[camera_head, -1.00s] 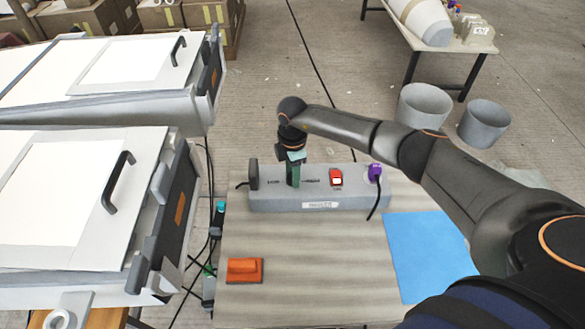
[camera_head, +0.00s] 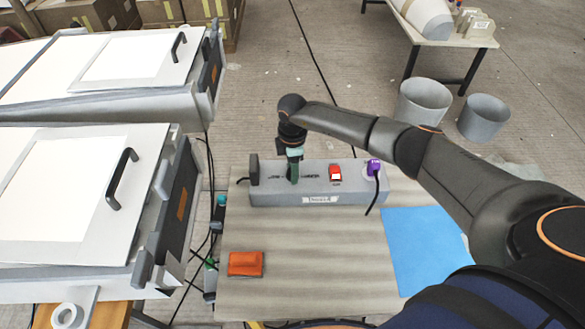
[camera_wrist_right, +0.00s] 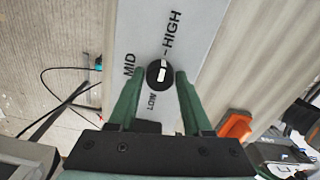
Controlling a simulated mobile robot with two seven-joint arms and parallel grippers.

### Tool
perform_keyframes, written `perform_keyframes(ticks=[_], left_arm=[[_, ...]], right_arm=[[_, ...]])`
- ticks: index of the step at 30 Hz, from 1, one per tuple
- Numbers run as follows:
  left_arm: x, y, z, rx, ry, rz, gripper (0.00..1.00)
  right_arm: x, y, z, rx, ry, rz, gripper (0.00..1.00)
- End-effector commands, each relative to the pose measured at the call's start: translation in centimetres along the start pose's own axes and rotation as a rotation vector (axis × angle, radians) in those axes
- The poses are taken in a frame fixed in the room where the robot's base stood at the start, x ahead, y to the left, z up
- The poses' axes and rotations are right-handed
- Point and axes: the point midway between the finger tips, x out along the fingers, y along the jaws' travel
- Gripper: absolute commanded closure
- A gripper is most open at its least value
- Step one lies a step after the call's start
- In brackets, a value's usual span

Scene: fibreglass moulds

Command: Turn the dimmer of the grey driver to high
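The grey driver (camera_head: 345,197) is a long box on the table, with a red switch (camera_head: 335,172) and a purple plug (camera_head: 373,169) towards its right end. In the right wrist view its dimmer is a round black knob (camera_wrist_right: 160,74) with a white mark, among the labels LOW, MID and HIGH. The mark lies roughly in line with a small line beside HIGH. My right gripper (camera_head: 292,176) is over the driver. Its green fingers (camera_wrist_right: 160,76) stand on both sides of the knob, with a small gap visible at each side. My left gripper is out of view.
An orange block (camera_head: 245,264) and a blue sheet (camera_head: 425,248) lie on the table (camera_head: 310,270). Large grey moulds (camera_head: 85,255) with handles fill the left, with cables beside them. Two grey buckets (camera_head: 424,105) stand on the floor behind my right arm.

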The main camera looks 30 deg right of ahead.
Motion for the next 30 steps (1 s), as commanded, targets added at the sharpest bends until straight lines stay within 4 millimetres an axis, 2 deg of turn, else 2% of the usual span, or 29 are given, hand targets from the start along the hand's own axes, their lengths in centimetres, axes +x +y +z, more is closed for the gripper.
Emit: perform_keyframes(ticks=[1, 6, 16, 20, 30], left_arm=[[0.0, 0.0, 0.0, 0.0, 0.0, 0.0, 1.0], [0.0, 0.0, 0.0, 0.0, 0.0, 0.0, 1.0], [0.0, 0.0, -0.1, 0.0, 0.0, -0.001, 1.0], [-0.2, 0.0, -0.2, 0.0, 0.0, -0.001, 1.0], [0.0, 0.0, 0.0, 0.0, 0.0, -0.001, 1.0]], right_arm=[[0.0, 0.0, 0.0, 0.0, 0.0, 0.0, 0.43], [0.0, 0.0, 0.0, -0.002, 0.0, 0.0, 0.27], [-0.6, 0.1, 0.0, -0.003, 0.001, 0.002, 0.27], [-2.6, 0.1, 0.0, -0.004, 0.001, 0.004, 0.27], [-9.7, 0.1, 0.0, -0.003, 0.002, 0.004, 0.27]])
